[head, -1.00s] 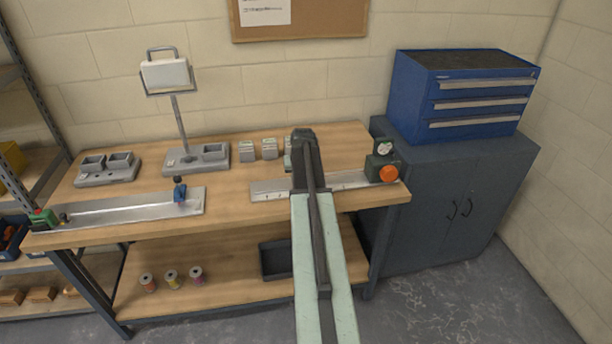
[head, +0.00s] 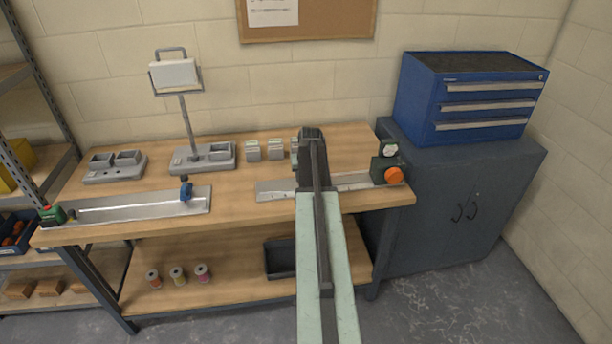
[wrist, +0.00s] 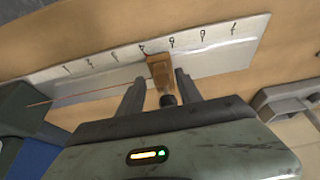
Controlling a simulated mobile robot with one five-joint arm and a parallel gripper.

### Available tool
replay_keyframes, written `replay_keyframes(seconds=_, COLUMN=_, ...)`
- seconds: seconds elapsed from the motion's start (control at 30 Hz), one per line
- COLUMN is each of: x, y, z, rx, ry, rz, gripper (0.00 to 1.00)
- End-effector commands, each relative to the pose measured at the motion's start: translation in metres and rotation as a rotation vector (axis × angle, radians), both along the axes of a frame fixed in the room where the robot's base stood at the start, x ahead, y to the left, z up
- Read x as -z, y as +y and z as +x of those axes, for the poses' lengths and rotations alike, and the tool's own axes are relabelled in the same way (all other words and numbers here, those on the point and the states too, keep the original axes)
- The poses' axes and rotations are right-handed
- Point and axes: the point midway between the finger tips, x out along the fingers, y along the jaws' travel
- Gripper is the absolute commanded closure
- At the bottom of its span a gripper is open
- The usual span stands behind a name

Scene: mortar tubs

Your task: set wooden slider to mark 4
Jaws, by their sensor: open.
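In the wrist view the wooden slider (wrist: 159,70) sits on a pale metal rail (wrist: 215,52) with a row of numbered marks. The numerals appear turned over and small; I cannot read surely which one it stands at. A dark knob (wrist: 167,100) sticks out from the slider toward me. My gripper (wrist: 160,82) is open, with one finger on each side of the slider and knob, and gaps on both sides. In the head view the rail (head: 275,190) lies on the bench's right part; my arm hides the slider and fingertips.
A dark green block with an orange knob (head: 393,176) stands at the rail's right end. Another rail with a blue slider (head: 186,192) lies to the left. Grey blocks (head: 253,150) and a lamp-like stand (head: 184,120) are behind. A blue drawer chest (head: 470,100) stands right.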

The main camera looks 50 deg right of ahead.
Motion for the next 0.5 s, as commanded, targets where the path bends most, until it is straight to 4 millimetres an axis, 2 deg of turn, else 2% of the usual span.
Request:
replay_keyframes(seconds=0.03, x=-0.014, y=0.002, z=-0.003, rx=0.001, ry=0.0, rz=0.0, gripper=0.58)
replay_keyframes(seconds=0.3, x=-0.06, y=0.014, z=-0.018, rx=0.001, ry=-0.001, rz=0.0, gripper=0.58)
replay_keyframes(seconds=0.5, x=-0.063, y=0.016, z=-0.021, rx=0.001, ry=-0.001, rz=0.0, gripper=0.58)
